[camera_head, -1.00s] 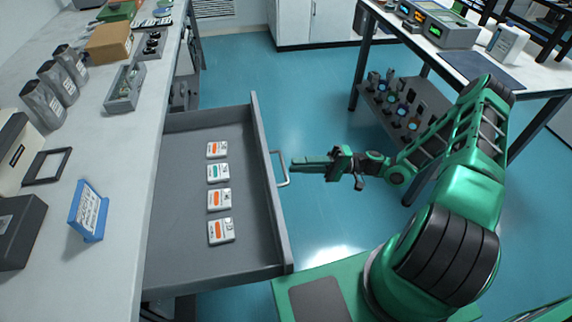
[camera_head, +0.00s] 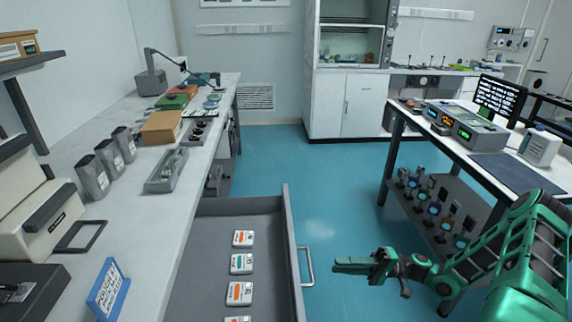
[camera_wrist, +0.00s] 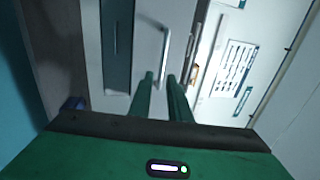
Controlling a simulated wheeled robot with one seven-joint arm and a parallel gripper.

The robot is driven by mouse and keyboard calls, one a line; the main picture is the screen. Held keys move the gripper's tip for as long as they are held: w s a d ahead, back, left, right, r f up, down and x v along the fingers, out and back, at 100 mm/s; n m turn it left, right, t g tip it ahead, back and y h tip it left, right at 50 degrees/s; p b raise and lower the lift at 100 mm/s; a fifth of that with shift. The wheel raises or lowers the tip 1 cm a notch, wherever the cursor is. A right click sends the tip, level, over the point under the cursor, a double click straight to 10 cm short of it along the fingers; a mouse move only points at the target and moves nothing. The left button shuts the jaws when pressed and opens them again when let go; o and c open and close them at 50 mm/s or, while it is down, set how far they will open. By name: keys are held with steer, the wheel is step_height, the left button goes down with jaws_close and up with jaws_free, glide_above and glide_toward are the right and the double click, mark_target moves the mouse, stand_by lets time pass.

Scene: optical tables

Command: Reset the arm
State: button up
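My green arm reaches in from the lower right of the head view. My gripper (camera_head: 337,264) points left, just right of the open drawer's handle (camera_head: 307,266), with a visible gap between them. In the wrist view my two green fingers (camera_wrist: 160,78) stand apart with a narrow gap and nothing held between them. A silver handle (camera_wrist: 164,55) shows beyond the fingertips.
The open drawer (camera_head: 205,212) holds several labelled small boxes (camera_head: 241,263). A table (camera_head: 461,148) with instruments and a lower shelf of optics stands right. Blue floor (camera_head: 330,185) lies clear between.

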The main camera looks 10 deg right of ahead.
steer(key=s+d+r+m+h, duration=0.2)
steer(key=s+d+r+h, duration=0.3)
steer(key=s+r, duration=0.3)
steer(key=s+d+r+m+g+h, duration=0.1)
steer(key=s+d+r+h, duration=0.4)
steer(key=s+r+h, duration=0.3)
steer(key=s+d+r+m+h, duration=0.2)
steer(key=s+d+r+h, duration=0.3)
steer(key=s+r+h, duration=0.2)
steer(key=shift+s+d+r+m, duration=0.15)
steer(key=shift+s+r+m, duration=0.15)
steer(key=shift+s+r, duration=0.5)
